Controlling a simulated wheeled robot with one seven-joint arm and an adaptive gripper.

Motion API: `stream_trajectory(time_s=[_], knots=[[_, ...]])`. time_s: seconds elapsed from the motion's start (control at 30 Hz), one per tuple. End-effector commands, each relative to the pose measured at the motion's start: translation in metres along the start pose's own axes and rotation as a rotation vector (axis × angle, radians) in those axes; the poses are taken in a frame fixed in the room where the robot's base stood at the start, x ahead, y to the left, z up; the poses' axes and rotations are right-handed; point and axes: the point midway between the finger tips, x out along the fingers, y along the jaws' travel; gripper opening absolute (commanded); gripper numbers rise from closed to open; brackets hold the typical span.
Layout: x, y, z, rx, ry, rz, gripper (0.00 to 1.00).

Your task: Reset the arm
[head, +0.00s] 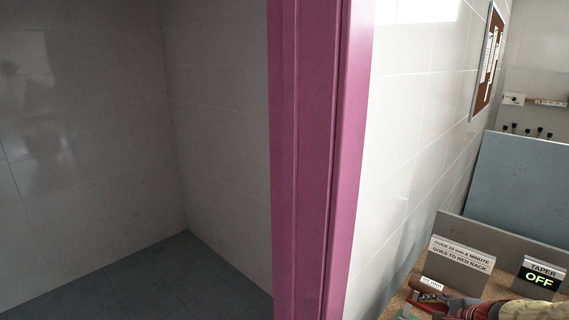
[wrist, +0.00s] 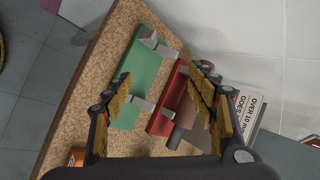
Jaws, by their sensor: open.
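In the wrist view my gripper (wrist: 160,76) is open, with its two worn yellow-brown finger pads wide apart. It hangs over a speckled tan bench top (wrist: 100,95). Below the fingers lie a green piece (wrist: 148,68) and a red piece (wrist: 166,115) with grey metal parts. I see nothing held between the fingers, but their height above these pieces is hard to tell. I cannot make out my gripper for sure in the head view.
In the head view a pink post (head: 315,150) stands before tiled walls. At lower right are a lettered sign (head: 461,254), a TAPER OFF sign (head: 540,278) and a grey-blue panel (head: 525,195). An orange item (wrist: 77,158) sits at the bench edge in the wrist view.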

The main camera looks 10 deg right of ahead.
Motion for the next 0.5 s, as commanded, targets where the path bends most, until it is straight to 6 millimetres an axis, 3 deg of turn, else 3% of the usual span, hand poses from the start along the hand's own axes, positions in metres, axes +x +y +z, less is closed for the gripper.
stream_trajectory(time_s=[0.03,0.2,0.33,0.5], knots=[[-0.015,0.006,0.026,-0.127,-0.043,0.036,0.57],[-0.069,0.045,0.107,-0.591,-0.175,0.187,0.57],[-0.124,0.076,0.152,-0.971,-0.236,0.298,0.57],[-0.192,0.096,0.180,-1.400,-0.225,0.376,0.57]])
